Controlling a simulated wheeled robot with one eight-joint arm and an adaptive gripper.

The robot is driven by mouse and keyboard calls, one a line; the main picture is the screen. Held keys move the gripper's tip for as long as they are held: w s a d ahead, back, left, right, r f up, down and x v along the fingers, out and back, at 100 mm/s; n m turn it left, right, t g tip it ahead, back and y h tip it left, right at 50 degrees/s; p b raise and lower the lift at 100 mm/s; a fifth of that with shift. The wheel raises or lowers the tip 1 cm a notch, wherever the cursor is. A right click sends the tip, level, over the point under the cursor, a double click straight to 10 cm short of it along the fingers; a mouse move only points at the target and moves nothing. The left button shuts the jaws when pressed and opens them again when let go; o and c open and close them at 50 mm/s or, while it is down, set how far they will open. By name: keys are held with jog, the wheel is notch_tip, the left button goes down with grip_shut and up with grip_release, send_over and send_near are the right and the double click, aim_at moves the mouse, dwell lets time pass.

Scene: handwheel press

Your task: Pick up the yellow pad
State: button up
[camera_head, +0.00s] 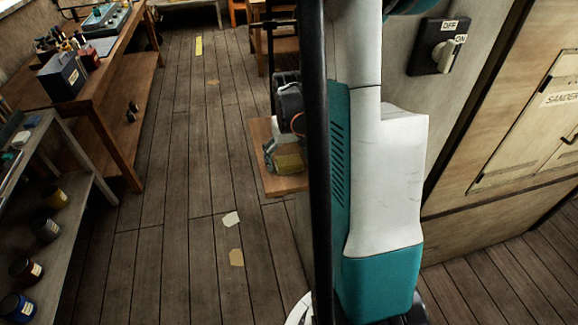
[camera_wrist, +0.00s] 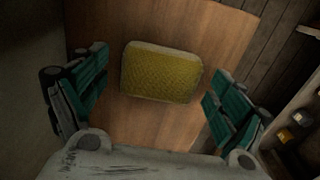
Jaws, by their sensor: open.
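The yellow pad (camera_wrist: 160,74) lies on a brown wooden surface (camera_wrist: 160,125) in the wrist view, with a pale edge along its far side. My gripper (camera_wrist: 155,88) is open, with one teal finger to the left of the pad and one to the right. Gaps show between both fingers and the pad, so it touches neither in this view. In the head view the pad (camera_head: 289,163) sits on a small wooden board (camera_head: 285,185), partly hidden by the gripper (camera_head: 270,157) and the dark vertical bar.
A workbench (camera_head: 110,120) with a dark box (camera_head: 62,77) stands at the left. A shelf with several labelled cans (camera_head: 54,196) is nearer. Floor between is mostly clear, with paper scraps (camera_head: 231,218).

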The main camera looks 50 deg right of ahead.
aim_at(289, 160)
jog(key=shift+f, duration=0.25)
jog(key=c, duration=1.1)
jog(key=shift+r, duration=0.1)
notch_tip(289, 160, up, 10)
jog(key=shift+f+p, duration=0.1)
jog(key=shift+p, duration=1)
